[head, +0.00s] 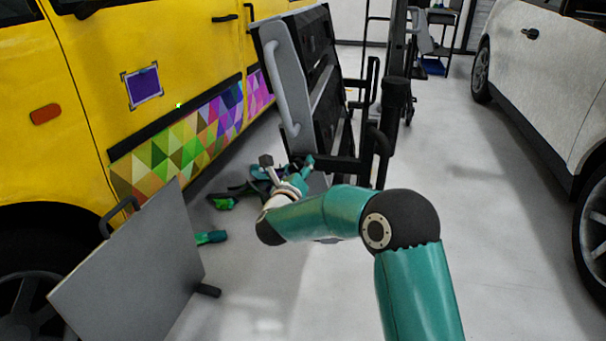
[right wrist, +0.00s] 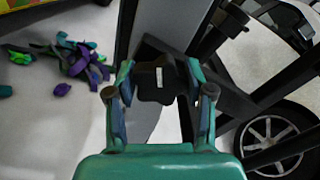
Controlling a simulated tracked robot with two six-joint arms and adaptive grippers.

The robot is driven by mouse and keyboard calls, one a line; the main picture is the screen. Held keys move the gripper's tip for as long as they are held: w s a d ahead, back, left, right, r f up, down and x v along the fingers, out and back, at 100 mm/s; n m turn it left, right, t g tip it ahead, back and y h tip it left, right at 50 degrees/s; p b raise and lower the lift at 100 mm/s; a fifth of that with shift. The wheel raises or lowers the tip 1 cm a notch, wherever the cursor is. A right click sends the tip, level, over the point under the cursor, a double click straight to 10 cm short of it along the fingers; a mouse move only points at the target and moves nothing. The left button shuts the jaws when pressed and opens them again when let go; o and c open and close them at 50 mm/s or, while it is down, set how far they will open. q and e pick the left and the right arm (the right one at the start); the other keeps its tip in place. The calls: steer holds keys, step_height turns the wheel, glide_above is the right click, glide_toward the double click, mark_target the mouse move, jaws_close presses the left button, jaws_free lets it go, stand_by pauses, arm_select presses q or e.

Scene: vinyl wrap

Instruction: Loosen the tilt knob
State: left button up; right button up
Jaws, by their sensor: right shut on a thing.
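The black lobed tilt knob (right wrist: 155,84) sits on the dark frame of the stand in the right wrist view. My right gripper (right wrist: 158,74) has one finger on each side of it and is shut on it. In the head view my right gripper (head: 290,174) is at the lower part of the tilted panel unit (head: 290,75), and the knob is not clearly visible there. The panel unit leans on its black stand (head: 397,105). My left gripper is in neither view.
A yellow van (head: 90,70) with a coloured triangle pattern stands on the left. A grey board (head: 135,265) with dark handles is at the lower left. Vinyl scraps (head: 228,200) lie on the floor. A white car (head: 550,75) stands on the right, with clear floor before it.

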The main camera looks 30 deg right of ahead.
steer(key=n, duration=0.2)
steer(key=a+n+b, duration=0.1)
steer(key=n, duration=0.1)
steer(key=shift+w+f, duration=0.15)
steer(key=shift+f, duration=0.05)
steer(key=n, duration=0.3)
steer(key=shift+n, duration=0.3)
steer(key=n+p, duration=0.1)
steer(key=n, duration=0.3)
steer(key=shift+f+n, duration=0.1)
steer(key=shift+n, duration=0.2)
steer(key=n+p, duration=0.2)
steer(key=n, duration=0.3)
steer(key=shift+f, duration=0.1)
steer(key=shift+n, duration=0.3)
steer(key=o, duration=1)
steer(key=shift+c, duration=0.2)
steer(key=shift+o, duration=1)
steer(key=shift+d, duration=0.15)
